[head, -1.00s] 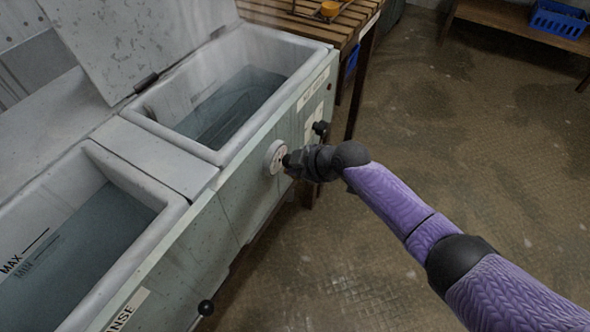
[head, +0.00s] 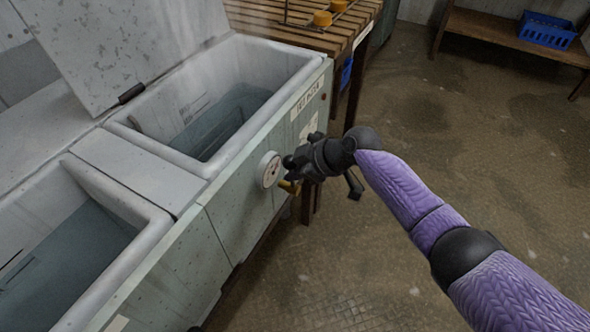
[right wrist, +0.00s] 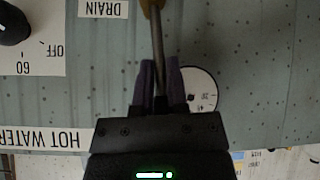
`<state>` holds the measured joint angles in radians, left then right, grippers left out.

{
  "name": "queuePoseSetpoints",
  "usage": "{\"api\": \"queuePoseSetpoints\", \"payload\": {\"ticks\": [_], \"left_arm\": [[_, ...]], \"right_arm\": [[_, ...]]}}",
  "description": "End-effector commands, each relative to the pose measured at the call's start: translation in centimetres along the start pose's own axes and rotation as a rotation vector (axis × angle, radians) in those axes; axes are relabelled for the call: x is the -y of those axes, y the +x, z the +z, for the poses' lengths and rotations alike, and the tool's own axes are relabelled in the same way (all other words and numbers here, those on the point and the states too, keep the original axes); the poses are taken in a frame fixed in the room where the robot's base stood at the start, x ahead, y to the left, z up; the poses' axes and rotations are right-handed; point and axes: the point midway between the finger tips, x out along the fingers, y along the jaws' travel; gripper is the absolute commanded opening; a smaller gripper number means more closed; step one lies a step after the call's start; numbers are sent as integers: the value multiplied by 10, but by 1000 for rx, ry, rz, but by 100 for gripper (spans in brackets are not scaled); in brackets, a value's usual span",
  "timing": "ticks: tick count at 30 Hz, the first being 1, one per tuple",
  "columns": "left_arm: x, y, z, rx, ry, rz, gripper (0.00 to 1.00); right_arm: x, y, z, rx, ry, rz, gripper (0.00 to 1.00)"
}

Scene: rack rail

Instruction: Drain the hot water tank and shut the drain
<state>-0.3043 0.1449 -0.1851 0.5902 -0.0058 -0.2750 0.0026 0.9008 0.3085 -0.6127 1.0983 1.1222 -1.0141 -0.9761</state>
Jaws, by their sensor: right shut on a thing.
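The hot water tank (head: 307,82) stands at the upper middle of the head view, its lid (head: 118,45) raised and steam above it. Water (head: 228,118) lies well below its rim. In the right wrist view, a grey drain lever (right wrist: 158,38) runs from a yellow valve part (right wrist: 152,5) near the DRAIN label (right wrist: 103,9). My right gripper (right wrist: 161,82) is shut on this lever. In the head view the right gripper (head: 290,166) is at the tank's front panel, with a yellow part (head: 290,187) just below it. My left gripper is not in view.
A round dial gauge (head: 269,170) sits on the panel beside the gripper. A black knob (right wrist: 13,24) with OFF and 60 marks shows in the wrist view. A second water-filled tank (head: 150,222) is at left. A slatted wooden table (head: 300,35) stands behind; floor at right is clear.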

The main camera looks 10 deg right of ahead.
Motion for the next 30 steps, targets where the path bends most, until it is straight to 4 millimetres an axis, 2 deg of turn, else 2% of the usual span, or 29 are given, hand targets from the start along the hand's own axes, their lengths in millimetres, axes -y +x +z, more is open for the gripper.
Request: {"api": "queuePoseSetpoints", "payload": {"ticks": [2, 3, 7, 16, 24, 27, 30], "left_arm": [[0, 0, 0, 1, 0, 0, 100], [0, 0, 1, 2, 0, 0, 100], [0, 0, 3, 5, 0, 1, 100], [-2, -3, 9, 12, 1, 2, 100], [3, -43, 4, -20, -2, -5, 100], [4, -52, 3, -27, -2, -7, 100], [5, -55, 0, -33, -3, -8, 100]], "right_arm": [[0, 1, 0, 0, -1, 0, 0], [0, 1, 0, 0, -1, -1, 26], [0, 0, 0, 0, -1, 0, 53], [0, -4, -1, 0, -1, 2, 53], [-1, -71, -6, 0, -4, 5, 53], [-1, -89, -4, 0, -3, 4, 53], [0, -98, -2, 0, -2, 1, 53]]}}
